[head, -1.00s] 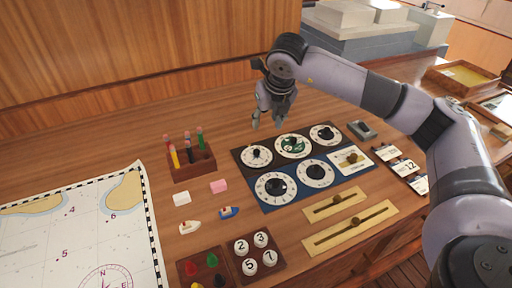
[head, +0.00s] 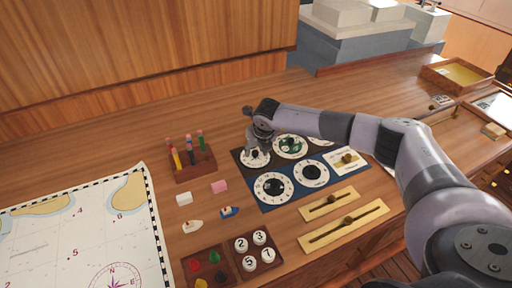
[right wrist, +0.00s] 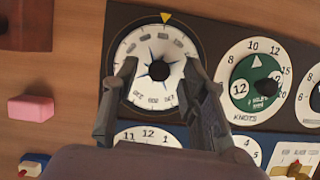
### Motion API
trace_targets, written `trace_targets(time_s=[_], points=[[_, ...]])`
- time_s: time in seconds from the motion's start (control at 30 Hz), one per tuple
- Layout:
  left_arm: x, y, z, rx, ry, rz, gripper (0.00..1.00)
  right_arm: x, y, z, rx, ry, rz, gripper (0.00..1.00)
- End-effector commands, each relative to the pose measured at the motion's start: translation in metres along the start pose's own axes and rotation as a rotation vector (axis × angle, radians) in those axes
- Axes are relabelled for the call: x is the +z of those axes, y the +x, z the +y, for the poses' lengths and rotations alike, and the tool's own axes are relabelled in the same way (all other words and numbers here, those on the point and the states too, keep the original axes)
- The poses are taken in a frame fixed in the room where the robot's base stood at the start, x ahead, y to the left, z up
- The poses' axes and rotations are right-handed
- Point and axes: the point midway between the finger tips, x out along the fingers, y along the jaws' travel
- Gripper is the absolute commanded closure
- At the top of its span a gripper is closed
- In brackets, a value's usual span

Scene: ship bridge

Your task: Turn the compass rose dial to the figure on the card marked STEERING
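The compass rose dial (right wrist: 143,43) is a white round dial with a blue star and a dark centre knob (right wrist: 159,70), below a yellow pointer mark. It also shows in the head view (head: 256,161), at the back left of the dark panel, partly hidden by my gripper. My right gripper (right wrist: 160,67) is open. Its two fingers stand over the dial's face, one on each side of the knob, with gaps to it. I cannot tell how far above the face they are. The cards at the panel's right are mostly hidden behind my right arm, and no STEERING label is readable. My left gripper is not in view.
A green KNOTS dial (right wrist: 255,66) is just right of the compass dial. Lower dials (head: 273,189) sit on the blue panel. A pen block (head: 193,167), pink block (head: 219,187), brass sliders (head: 343,225) and a chart (head: 75,240) lie around.

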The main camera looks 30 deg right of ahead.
Motion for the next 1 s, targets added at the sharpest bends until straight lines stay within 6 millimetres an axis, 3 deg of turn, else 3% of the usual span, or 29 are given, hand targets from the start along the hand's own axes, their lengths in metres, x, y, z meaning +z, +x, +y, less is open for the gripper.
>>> trace_targets(time_s=[0.3, 0.87, 1.0], points=[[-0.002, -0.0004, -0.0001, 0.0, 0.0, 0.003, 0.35, 0.0, 0.0023, 0.0001, 0.0, -0.001, -0.001, 0.61], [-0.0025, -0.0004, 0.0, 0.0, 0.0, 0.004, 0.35, 0.0004, 0.0018, -0.0001, 0.0, 0.0, -0.001, 0.98], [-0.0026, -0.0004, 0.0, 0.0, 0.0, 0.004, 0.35, 0.0005, 0.0017, -0.0003, 0.0, 0.0, -0.001, 1.0]])
